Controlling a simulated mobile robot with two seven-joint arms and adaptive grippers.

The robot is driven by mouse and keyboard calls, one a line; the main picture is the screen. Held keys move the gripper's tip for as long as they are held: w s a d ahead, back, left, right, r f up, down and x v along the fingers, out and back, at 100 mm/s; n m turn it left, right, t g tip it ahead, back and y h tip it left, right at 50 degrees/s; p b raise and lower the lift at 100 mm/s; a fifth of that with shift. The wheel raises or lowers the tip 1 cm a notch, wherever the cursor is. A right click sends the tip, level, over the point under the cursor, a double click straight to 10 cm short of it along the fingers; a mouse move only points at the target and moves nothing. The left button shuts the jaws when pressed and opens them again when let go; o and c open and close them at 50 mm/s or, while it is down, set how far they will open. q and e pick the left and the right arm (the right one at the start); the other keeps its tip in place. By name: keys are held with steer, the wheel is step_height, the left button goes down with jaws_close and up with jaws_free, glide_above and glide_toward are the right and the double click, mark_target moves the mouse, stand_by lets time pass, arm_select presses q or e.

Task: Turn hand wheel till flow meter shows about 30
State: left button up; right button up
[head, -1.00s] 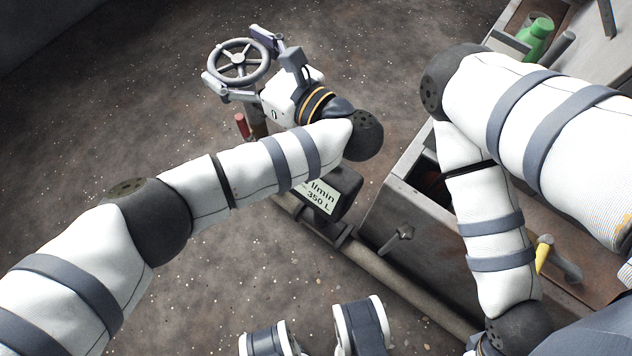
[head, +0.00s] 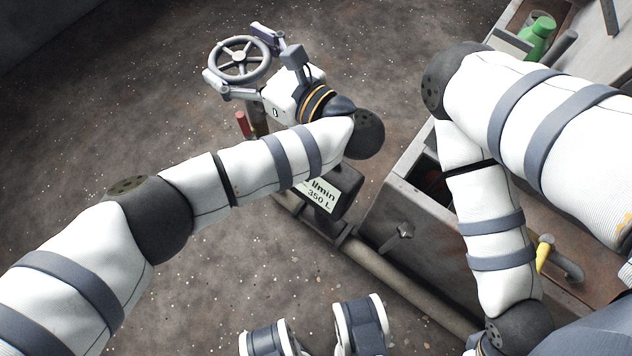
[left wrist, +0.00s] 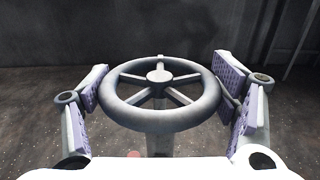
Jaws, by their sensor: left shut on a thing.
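The grey hand wheel (head: 240,76), a round rim with several spokes, stands upper left of centre in the head view on a post. It also shows in the middle of the left wrist view (left wrist: 160,118). My left gripper (head: 240,60) has one finger on each side of the wheel, its pads against the rim. The wheel is between the fingers in the left wrist view. The flow meter (head: 322,196) is a dark box with a light face reading "l/min" and "350 L". My left forearm covers part of it, and I cannot read a flow value. My right gripper is out of view.
A red-handled part (head: 243,124) stands beside the wheel's post. A pipe (head: 395,283) runs along the floor towards the lower right. A grey metal machine (head: 400,190) with a yellow-handled valve (head: 543,254) fills the right side. The floor at left is clear.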

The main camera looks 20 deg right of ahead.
arm_select(q)
steer(key=shift+r, duration=0.1)
steer(key=o, duration=0.7)
step_height(320, 180, down, 6)
steer(key=b, duration=0.5)
steer(key=shift+f, duration=0.2)
steer(key=shift+r, duration=0.1)
steer(key=o, duration=0.3)
